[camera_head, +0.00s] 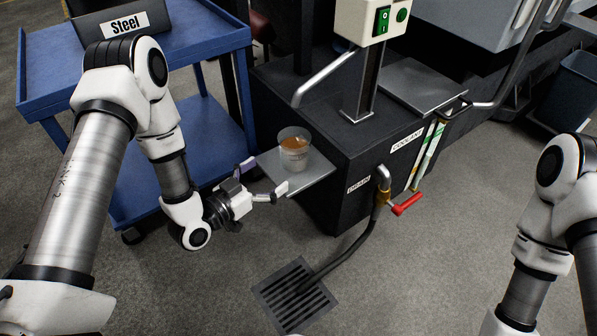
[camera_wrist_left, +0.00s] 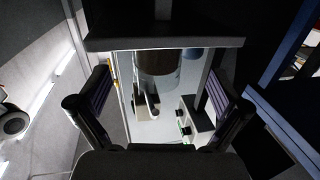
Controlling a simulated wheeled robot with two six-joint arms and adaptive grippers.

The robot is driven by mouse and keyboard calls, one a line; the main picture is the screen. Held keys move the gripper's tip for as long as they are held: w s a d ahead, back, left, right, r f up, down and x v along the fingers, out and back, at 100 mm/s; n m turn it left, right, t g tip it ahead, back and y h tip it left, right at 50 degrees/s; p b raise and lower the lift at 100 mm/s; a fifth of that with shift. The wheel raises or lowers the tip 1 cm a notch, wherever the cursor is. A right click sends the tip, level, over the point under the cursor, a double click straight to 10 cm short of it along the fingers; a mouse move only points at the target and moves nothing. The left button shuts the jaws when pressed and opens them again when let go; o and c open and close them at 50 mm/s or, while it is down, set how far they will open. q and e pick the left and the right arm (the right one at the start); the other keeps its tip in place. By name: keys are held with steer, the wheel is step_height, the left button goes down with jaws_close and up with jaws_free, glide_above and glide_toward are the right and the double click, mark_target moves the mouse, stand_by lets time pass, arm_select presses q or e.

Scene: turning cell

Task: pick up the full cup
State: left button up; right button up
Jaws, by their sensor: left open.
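The cup (camera_head: 294,148) is clear, with brown liquid in it. It stands upright on a small metal shelf (camera_head: 312,180) fixed to the side of a black machine base. My left gripper (camera_head: 265,177) is open and empty, just left of the shelf, its fingers pointing toward the cup and apart from it. In the left wrist view the cup (camera_wrist_left: 157,66) shows ahead between the spread fingers, with the dark shelf (camera_wrist_left: 165,42) at its base, the picture looking upside down. My right arm enters at the right, but its gripper is out of view.
The black machine base (camera_head: 340,150) has a drain pipe and red valve handle (camera_head: 407,204). Open floor lies around the grate (camera_head: 294,294).

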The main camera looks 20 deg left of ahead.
mark_target(284, 161)
arm_select(q)
steer(key=b+x, duration=0.1)
steer(key=x, duration=0.1)
steer(key=b+x, duration=0.1)
steer(key=x, duration=0.2)
steer(key=r+b+x, duration=0.1)
steer(key=x, duration=0.1)
steer(key=shift+w+d+f+b, duration=0.1)
steer(key=shift+w+d+b, duration=0.05)
steer(key=shift+d+b, duration=0.2)
steer(key=c, duration=1.1)
